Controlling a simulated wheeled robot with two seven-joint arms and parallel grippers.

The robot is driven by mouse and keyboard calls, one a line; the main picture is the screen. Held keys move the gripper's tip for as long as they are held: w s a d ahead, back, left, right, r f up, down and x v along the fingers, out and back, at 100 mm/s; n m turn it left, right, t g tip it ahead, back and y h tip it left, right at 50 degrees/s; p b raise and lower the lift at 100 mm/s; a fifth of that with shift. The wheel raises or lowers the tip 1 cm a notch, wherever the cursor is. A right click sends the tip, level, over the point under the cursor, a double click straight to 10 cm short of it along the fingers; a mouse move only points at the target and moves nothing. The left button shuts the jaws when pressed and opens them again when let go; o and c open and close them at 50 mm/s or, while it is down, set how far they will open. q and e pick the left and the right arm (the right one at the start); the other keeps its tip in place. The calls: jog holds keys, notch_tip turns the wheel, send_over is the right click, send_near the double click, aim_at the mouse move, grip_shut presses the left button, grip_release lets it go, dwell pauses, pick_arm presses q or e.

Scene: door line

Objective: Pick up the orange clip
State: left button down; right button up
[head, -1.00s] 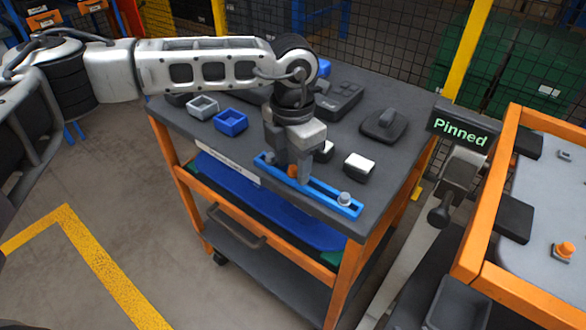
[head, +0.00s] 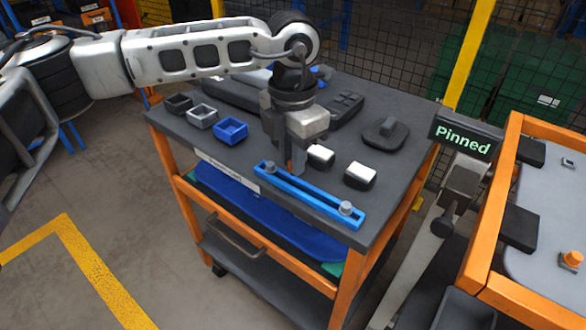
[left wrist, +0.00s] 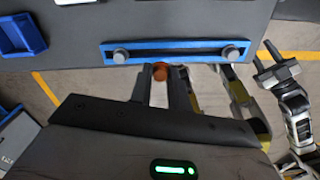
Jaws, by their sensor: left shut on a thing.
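The orange clip (left wrist: 160,71) shows in the left wrist view between the fingertips of my left gripper (left wrist: 160,80). That gripper is shut on it. In the head view my left gripper (head: 297,168) points down just above and behind the blue rail (head: 310,193), and its fingers hide the clip. The rail lies along the cart's near edge with a grey knob at each end. It also shows in the left wrist view (left wrist: 180,47), with no clip on it. My right gripper (left wrist: 270,60) shows at the right of the left wrist view, its two dark fingers apart and empty.
Three small bins, including a blue one (head: 231,130), stand left on the cart top (head: 215,155). Two white-topped blocks, one of them here (head: 360,174), sit right of my gripper. An orange-framed table (head: 490,220) and a "Pinned" sign (head: 463,139) stand to the right.

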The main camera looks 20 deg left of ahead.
pick_arm(q)
jog(key=s+d+r+b, duration=0.2)
jog(key=s+r, duration=0.7)
jog(key=s, duration=0.4)
jog(key=shift+d+b, duration=0.3)
jog(key=c, duration=2)
grip_release()
grip_shut()
